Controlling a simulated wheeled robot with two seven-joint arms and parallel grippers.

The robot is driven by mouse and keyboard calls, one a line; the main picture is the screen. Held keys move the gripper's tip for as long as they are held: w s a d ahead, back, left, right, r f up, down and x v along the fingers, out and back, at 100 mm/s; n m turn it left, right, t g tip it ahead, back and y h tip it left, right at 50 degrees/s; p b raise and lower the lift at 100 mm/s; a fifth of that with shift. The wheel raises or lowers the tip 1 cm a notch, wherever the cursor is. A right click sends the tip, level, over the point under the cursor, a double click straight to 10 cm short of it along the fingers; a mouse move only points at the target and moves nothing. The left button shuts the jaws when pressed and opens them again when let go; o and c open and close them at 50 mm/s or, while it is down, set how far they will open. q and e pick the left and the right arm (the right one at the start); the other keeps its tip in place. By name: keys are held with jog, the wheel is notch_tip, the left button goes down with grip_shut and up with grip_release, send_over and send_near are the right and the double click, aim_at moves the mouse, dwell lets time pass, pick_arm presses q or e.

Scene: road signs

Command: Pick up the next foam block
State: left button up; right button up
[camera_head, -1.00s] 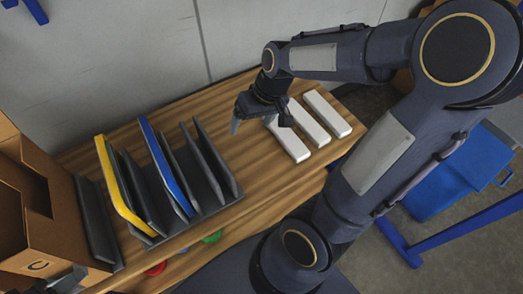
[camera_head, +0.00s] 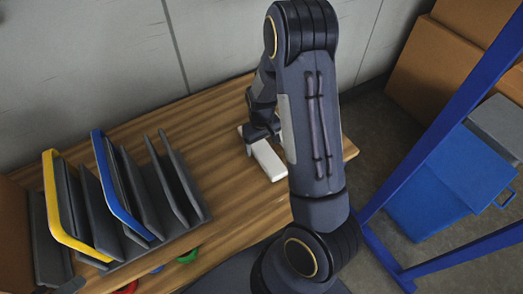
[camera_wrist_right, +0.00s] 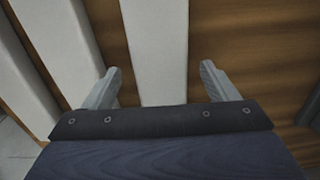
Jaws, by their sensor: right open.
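A white foam block (camera_head: 268,160) lies on the wooden bench under my right gripper (camera_head: 258,138). In the right wrist view the right gripper (camera_wrist_right: 161,82) is open, with one finger on each side of a white block (camera_wrist_right: 156,45). Gaps show on both sides, and I cannot tell how far down the fingers reach. Two more white blocks lie to the left in that view, a nearer one (camera_wrist_right: 68,45) and a farther one (camera_wrist_right: 22,80). In the head view my right arm hides the other blocks. My left gripper is not in view.
A dark rack holding several upright panels, including a yellow-edged one (camera_head: 55,210) and a blue-edged one (camera_head: 112,190), stands left on the wooden bench (camera_head: 215,140). A blue bin (camera_head: 450,180), blue frame bars (camera_head: 440,120) and cardboard boxes (camera_head: 425,75) are at the right.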

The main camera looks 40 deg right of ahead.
jog(key=shift+f, duration=0.55)
jog(key=c, duration=1.1)
jog(key=shift+o, duration=0.2)
jog(key=shift+r, duration=0.2)
